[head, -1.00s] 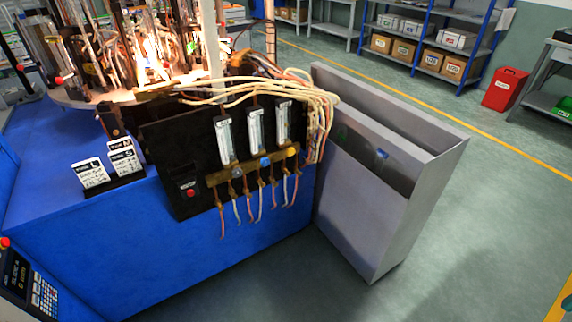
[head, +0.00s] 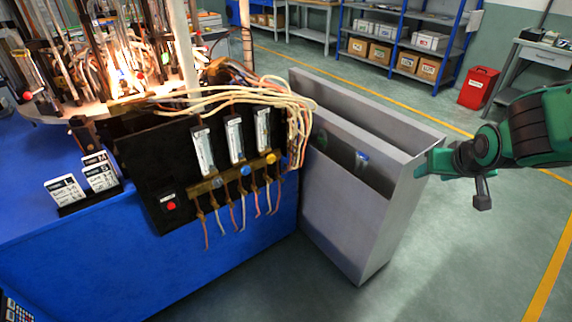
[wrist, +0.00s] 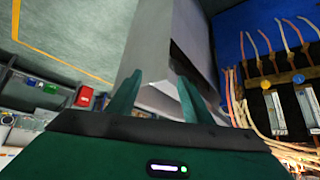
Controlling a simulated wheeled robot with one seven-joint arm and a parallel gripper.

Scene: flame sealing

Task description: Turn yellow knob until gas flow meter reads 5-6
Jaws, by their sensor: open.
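The yellow knob (head: 271,158) is the rightmost of three knobs on a brass manifold at the front of the black gas panel (head: 150,165). It also shows in the wrist view (wrist: 265,84), right of my fingers. The gas flow meter above it (head: 263,130) is an upright clear tube on a white backing; its reading is too small to tell. My gripper (head: 422,168) is at the right in the head view, in front of the grey bin's right edge and well away from the knob. In the wrist view its two green fingers (wrist: 157,95) are apart and empty.
A tall grey metal bin (head: 345,215) stands right of the blue bench (head: 240,240), beside the panel. The blue knob (head: 246,170) is close to the yellow one. Loose hoses (head: 300,115) hang around the panel's right edge. Open floor lies at the right.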

